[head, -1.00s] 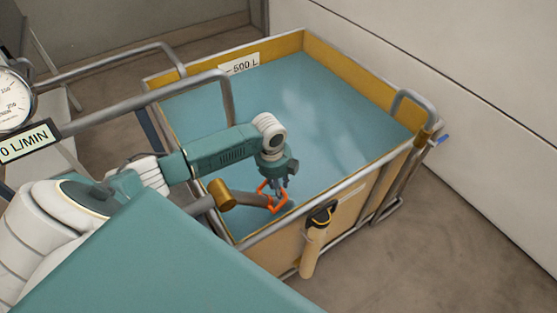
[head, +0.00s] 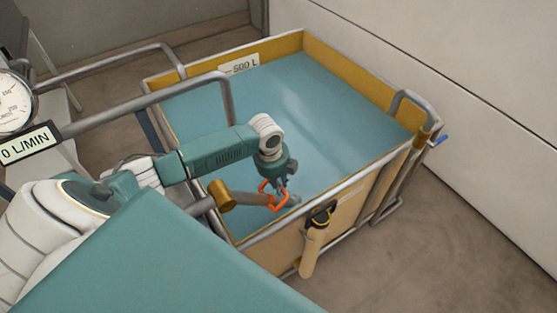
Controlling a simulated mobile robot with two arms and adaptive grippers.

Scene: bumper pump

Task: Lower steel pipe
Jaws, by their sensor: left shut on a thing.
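My right gripper is not in view.
Bent grey tube rails (head: 150,101) cross the tank's left side. A gauge (head: 14,103) and a "0 L/MIN" sign (head: 28,143) stand at far left. A tan cylinder (head: 311,252) hangs on the tank's front wall. Floor is clear at right.

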